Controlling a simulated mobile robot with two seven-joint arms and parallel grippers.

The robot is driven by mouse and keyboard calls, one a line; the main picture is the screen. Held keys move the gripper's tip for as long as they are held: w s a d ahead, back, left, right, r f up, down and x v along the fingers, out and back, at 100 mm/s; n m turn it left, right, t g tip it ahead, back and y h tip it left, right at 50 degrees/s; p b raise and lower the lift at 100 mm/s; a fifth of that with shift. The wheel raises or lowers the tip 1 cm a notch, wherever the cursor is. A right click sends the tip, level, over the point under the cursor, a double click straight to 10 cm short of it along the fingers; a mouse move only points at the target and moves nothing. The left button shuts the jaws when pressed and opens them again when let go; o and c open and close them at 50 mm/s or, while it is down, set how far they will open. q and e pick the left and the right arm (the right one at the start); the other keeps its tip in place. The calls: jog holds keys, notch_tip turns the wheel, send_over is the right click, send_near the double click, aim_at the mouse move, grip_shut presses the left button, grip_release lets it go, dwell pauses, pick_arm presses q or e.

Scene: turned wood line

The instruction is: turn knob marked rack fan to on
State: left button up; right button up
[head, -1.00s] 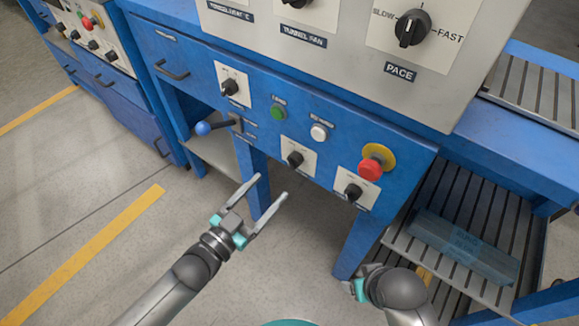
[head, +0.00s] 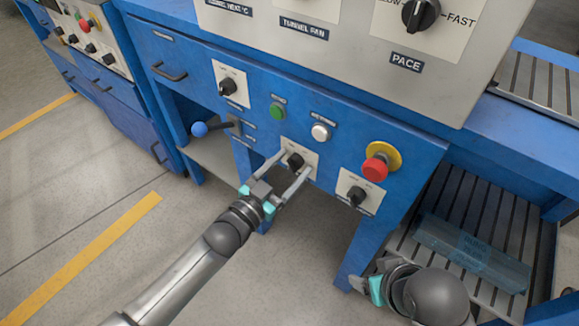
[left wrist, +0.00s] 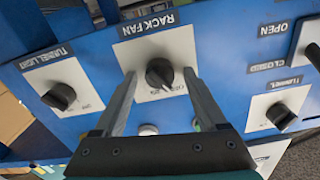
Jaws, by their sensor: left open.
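The rack fan knob (left wrist: 159,72) is black with a pale pointer line, on a white plate under the label RACK FAN (left wrist: 145,26) in the left wrist view. Its pointer slants down and slightly right there; the small position marks are too blurred to read. In the head view the knob (head: 295,160) is on the blue front panel. My left gripper (head: 296,163) is open, its two fingers on either side of the knob; I cannot tell whether they touch it. My right gripper (head: 366,284) is low by the table leg, its jaws unclear.
A slatted shelf (head: 440,275) lies at lower right.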

pick_arm(q)
grip_shut()
dwell(0.5)
